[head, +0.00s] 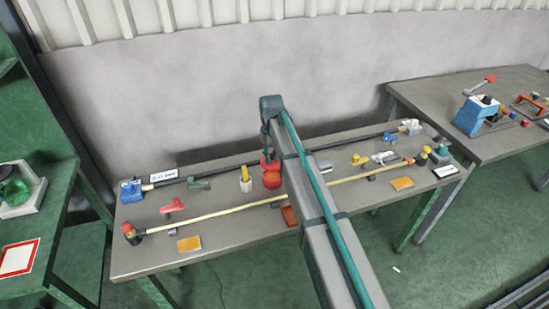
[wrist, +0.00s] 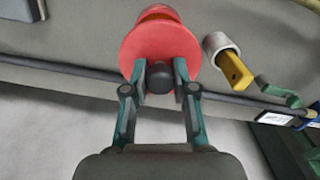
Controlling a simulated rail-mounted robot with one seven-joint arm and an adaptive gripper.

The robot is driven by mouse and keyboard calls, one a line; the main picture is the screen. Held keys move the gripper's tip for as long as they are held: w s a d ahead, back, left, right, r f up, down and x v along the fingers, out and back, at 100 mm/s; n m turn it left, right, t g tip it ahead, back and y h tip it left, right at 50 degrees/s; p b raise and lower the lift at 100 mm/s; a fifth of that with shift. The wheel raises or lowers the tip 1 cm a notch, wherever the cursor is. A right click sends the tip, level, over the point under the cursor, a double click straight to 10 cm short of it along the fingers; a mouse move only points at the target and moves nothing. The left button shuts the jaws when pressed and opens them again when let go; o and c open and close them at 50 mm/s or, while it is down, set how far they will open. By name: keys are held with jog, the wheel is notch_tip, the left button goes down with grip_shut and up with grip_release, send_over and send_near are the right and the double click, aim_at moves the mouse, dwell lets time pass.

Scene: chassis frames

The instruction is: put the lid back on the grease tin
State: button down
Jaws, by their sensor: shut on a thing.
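My gripper (head: 267,143) is shut on the dark knob (wrist: 159,78) of the round red lid (wrist: 158,48). The lid (head: 269,159) hangs under the gripper in the head view, directly over or at the top of the red grease tin (head: 272,181). In the wrist view the lid covers most of what is below it, and only an orange-red part, probably the tin (wrist: 158,13), shows past its far edge. I cannot tell whether the lid touches the tin or is fully level on it.
A white holder with a yellow-handled tool (head: 245,179) stands close to the tin's left, and shows right of the lid in the wrist view (wrist: 235,70). A dark rod (head: 215,170) and a pale rod (head: 205,218) run along the bench (head: 240,240). My arm hides part of the bench.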

jog(key=shift+w+f+b, duration=0.1)
jog(key=shift+f+b, duration=1.15)
jog(key=shift+f, duration=0.95)
jog(key=shift+f+b, duration=0.3)
jog(key=shift+f, duration=0.65)
jog(key=shift+f+p, duration=0.15)
jog(key=shift+p, duration=0.15)
dwell(0.5)
jog(key=c, duration=0.8)
grip_release()
jog(key=shift+c, duration=0.2)
jog(key=shift+o, duration=0.3)
jog(key=o, duration=0.4)
